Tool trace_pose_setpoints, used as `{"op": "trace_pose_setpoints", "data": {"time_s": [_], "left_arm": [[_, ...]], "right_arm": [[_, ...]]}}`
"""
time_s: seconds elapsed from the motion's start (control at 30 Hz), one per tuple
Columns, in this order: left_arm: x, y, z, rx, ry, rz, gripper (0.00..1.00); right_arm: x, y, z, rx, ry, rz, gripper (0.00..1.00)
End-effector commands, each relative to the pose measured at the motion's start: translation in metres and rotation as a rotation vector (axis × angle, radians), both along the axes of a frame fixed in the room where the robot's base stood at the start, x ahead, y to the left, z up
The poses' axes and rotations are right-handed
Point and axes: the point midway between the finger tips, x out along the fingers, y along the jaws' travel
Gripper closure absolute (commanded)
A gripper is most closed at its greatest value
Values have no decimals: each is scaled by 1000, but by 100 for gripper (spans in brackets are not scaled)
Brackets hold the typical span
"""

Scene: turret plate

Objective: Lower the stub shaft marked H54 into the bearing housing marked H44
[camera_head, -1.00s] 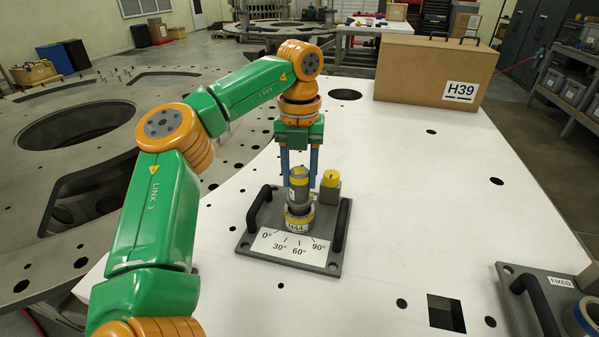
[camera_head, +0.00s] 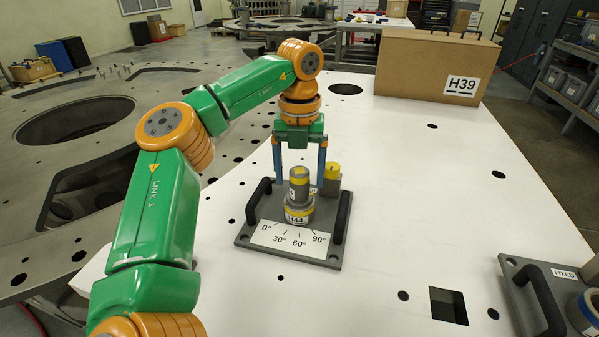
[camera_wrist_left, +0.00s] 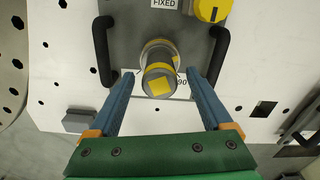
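The stub shaft (camera_head: 299,187) is a dark grey cylinder with yellow bands. It stands upright in the ring of the bearing housing (camera_head: 297,216), whose front label reads H44. How deep it sits is not clear, and its own mark is not readable. In the left wrist view the shaft (camera_wrist_left: 158,76) shows from above, with the housing rim (camera_wrist_left: 152,44) around its lower part. My left gripper (camera_head: 300,180) is open above the housing. Its two blue fingers stand on either side of the shaft, with a gap on both sides in the wrist view (camera_wrist_left: 165,90). My right gripper is not in view.
The housing's grey base plate (camera_head: 256,238) has an angle scale and two black handles (camera_head: 342,217). A yellow-topped block (camera_head: 332,178) stands close behind the shaft. A FIXED plate (camera_head: 520,300) lies at right, and an H39 box (camera_head: 425,68) at the back. The white table between is clear.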

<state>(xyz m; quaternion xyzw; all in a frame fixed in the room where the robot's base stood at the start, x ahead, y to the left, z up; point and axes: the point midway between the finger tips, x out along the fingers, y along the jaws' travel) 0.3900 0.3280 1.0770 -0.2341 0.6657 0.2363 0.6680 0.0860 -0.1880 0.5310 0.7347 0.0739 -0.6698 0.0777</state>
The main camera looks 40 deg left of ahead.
Motion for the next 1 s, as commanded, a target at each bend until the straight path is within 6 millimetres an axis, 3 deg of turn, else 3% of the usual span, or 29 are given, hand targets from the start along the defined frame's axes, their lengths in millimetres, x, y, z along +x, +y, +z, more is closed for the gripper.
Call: {"op": "trace_pose_setpoints", "data": {"time_s": [0.23, 0.5, 0.57, 1.0], "left_arm": [[0, 0, 4, 1, 1, 0, 17], [0, -1, 64, 1, -1, 2, 17], [0, -1, 70, 1, -1, 0, 17], [0, -1, 71, 0, 0, 0, 17]], "right_arm": [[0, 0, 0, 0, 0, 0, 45], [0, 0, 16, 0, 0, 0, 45], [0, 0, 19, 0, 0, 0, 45], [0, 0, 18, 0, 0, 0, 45]]}}
